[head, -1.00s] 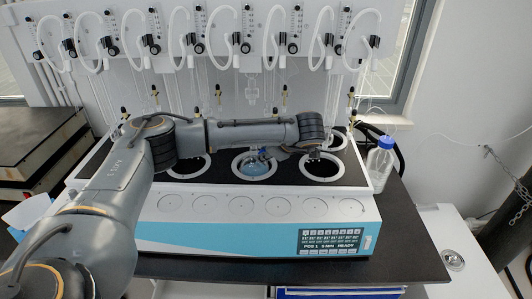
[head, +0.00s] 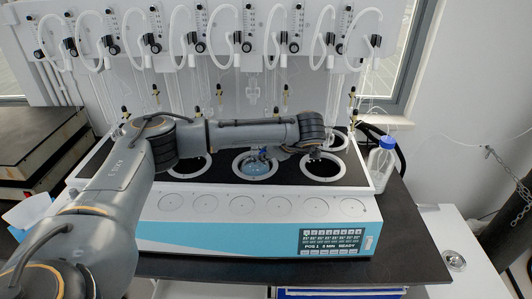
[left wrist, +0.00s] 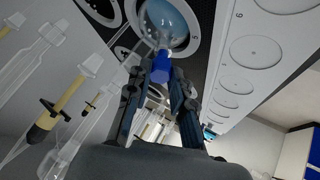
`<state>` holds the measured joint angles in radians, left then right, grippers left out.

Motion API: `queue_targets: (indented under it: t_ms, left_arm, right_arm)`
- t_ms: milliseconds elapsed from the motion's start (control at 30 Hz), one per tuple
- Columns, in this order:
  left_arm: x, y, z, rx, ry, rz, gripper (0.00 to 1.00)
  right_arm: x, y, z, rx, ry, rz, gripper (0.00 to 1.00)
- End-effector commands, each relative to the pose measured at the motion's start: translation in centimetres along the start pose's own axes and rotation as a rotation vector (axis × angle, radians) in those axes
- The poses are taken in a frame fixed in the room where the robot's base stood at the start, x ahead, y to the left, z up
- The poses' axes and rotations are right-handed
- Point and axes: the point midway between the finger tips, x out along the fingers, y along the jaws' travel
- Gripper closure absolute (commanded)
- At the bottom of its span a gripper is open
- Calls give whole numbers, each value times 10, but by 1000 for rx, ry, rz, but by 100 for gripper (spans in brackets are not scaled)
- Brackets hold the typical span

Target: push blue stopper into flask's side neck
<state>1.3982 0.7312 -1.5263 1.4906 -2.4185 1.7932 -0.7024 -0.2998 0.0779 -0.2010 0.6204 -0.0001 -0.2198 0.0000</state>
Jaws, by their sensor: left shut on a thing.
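The blue stopper (left wrist: 161,72) is between the fingers of my left gripper (left wrist: 162,78) in the left wrist view, and the gripper is shut on it. The flask (left wrist: 168,22) is clear glass with pale blue liquid and sits in a round opening of the distiller. Its clear side neck (left wrist: 163,47) lines up with the stopper's far end and appears to meet it; how deep the stopper sits I cannot tell. In the head view the flask (head: 257,168) shows in a white ring, with the gripper (head: 264,154) beside it, partly hidden by my arm. My right gripper is not in view.
The distiller (head: 250,236) has several ringed openings, glass tubes behind and a screen at front right. A bottle with a blue cap (head: 381,165) stands right of it. Glass tubes with yellow fittings (left wrist: 45,122) are left of my gripper in the wrist view.

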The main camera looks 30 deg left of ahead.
Motion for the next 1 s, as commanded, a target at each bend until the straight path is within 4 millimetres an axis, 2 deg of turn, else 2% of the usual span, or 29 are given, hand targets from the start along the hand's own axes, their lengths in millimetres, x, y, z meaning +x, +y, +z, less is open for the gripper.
queue_targets:
  t_ms: [1000]
  left_arm:
    - [15, 0, 4, 0, 1, 0, 88]
  right_arm:
    - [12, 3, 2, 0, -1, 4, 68]
